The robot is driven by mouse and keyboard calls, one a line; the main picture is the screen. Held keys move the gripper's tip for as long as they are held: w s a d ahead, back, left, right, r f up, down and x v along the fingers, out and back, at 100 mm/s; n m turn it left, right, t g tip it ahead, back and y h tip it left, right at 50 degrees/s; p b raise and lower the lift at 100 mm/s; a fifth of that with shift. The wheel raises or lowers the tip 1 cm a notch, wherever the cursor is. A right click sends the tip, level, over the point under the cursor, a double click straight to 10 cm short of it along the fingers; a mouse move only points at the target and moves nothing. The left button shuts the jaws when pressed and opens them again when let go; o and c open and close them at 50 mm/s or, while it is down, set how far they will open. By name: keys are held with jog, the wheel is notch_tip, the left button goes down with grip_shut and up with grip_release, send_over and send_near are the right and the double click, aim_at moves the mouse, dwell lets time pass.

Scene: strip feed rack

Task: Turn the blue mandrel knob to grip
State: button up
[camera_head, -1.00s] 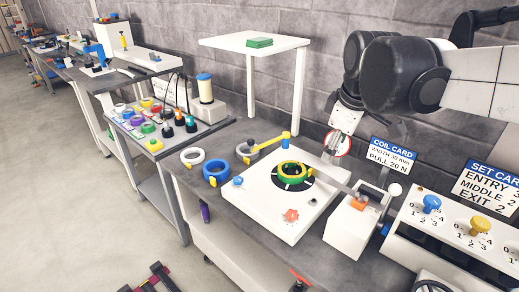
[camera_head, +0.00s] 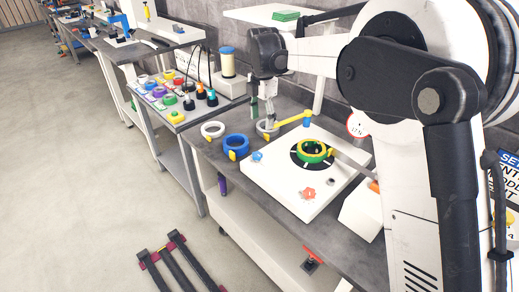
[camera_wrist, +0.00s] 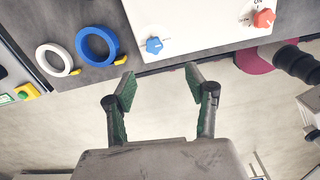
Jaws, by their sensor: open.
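The blue mandrel knob (camera_head: 257,156) sits on the left corner of the white machine plate (camera_head: 262,185). In the wrist view the lobed blue knob (camera_wrist: 154,45) lies near the plate's edge, above the gap between my fingers. My gripper (camera_wrist: 160,86) is open and empty, its green-padded fingers apart from the knob. In the head view my gripper (camera_head: 263,112) hangs behind the knob, over the back of the bench. A green and yellow coil (camera_head: 313,151) sits on the plate's black disc.
A red-orange knob (camera_head: 308,193) stands on the same plate. A blue ring (camera_head: 236,145) and a white ring (camera_head: 212,130) lie on the bench to the left. A yellow lever arm (camera_head: 291,121) reaches over the plate's back. The floor in front is clear except for dark rails (camera_head: 178,262).

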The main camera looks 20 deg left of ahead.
aim_at(256, 155)
jog(key=shift+n, duration=0.6)
jog(key=f, duration=0.5)
jog(key=a+f, duration=0.1)
jog(key=f, duration=0.4)
jog(key=a+f, duration=0.1)
jog(key=f, duration=0.4)
jog(key=shift+w+f, duration=0.1)
jog(key=shift+f, duration=0.1)
jog(key=c, duration=1.1)
jog(key=shift+c, duration=0.2)
